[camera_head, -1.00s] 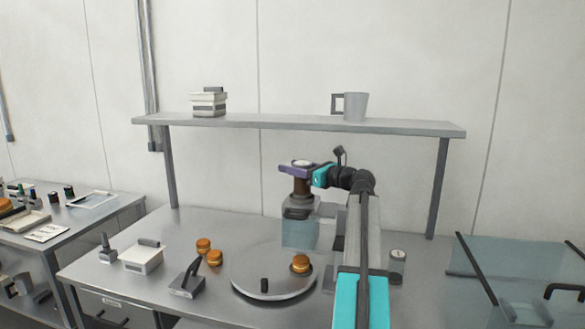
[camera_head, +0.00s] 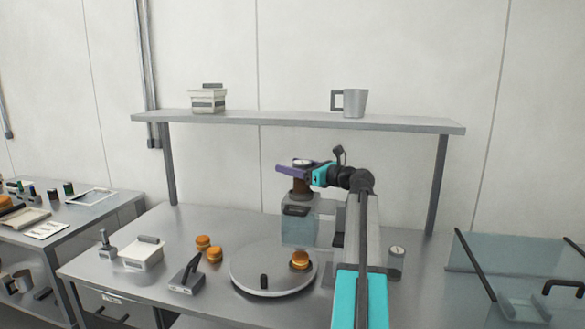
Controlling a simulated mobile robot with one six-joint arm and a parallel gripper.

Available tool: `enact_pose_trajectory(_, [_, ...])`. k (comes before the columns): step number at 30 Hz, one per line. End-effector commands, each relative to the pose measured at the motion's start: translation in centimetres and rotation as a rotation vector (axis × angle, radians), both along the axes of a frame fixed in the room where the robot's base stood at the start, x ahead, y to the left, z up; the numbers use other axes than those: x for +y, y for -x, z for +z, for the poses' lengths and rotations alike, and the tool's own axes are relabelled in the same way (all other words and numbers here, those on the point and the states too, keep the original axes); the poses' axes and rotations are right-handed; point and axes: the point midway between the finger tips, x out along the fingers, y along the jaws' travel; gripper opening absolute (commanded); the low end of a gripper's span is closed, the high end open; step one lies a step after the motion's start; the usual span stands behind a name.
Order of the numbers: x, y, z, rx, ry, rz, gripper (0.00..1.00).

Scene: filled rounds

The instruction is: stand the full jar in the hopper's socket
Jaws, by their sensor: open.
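A brown jar (camera_head: 299,187) with a pale round top stands upright over the hopper (camera_head: 298,231), a clear bluish box with a grey upper part behind the turntable. The jar's foot meets the hopper's top; how deep it sits in the socket I cannot tell. My gripper (camera_head: 293,170) reaches in from the right at the height of the jar's upper part. Its purple fingers are open at the jar, and the far finger is mostly hidden. My arm covers part of the hopper's right side.
A round grey turntable (camera_head: 252,276) stands in front of the hopper with a filled round (camera_head: 300,259) on it. Two more rounds (camera_head: 208,248) lie to its left, near a lever block (camera_head: 187,278). A lidded glass jar (camera_head: 396,262) stands right of my arm. A shelf (camera_head: 280,120) runs above.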

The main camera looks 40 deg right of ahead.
Motion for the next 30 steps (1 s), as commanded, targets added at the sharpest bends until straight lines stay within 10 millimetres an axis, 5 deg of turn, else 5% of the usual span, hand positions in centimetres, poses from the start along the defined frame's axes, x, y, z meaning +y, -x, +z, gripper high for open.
enact_pose_trajectory(8, [-0.1, 0.9, 0.1, 0.0, 0.001, 0.0, 0.66])
enact_pose_trajectory(30, [-1.8, 11.1, 0.1, 0.0, 0.001, -0.001, 0.66])
